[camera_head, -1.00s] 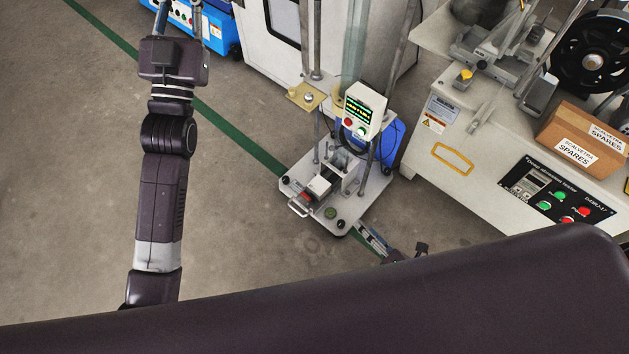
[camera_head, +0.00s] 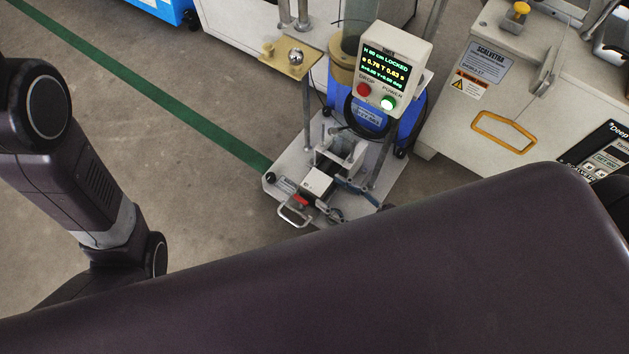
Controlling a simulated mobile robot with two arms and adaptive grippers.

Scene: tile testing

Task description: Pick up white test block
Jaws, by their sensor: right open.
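A small white block (camera_head: 318,182), which looks like the test block, sits on the base plate (camera_head: 283,165) of a drop-test stand. A grey bracket stands behind it, and a red part lies at its front left. My right gripper (camera_head: 343,198) is low over the plate, just right of the block, with its jaws open. It is small and partly hidden by my dark arm in the foreground, so I cannot tell whether it touches the block. Of my left arm only dark links show at the left; its gripper is out of view.
The stand's control box (camera_head: 393,69) has a lit display, a red button and a green button. Upright posts and a brass-coloured plate (camera_head: 291,55) rise around the block. A metal handle (camera_head: 294,213) sticks out at the plate's front. A large pale machine (camera_head: 495,110) stands right.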

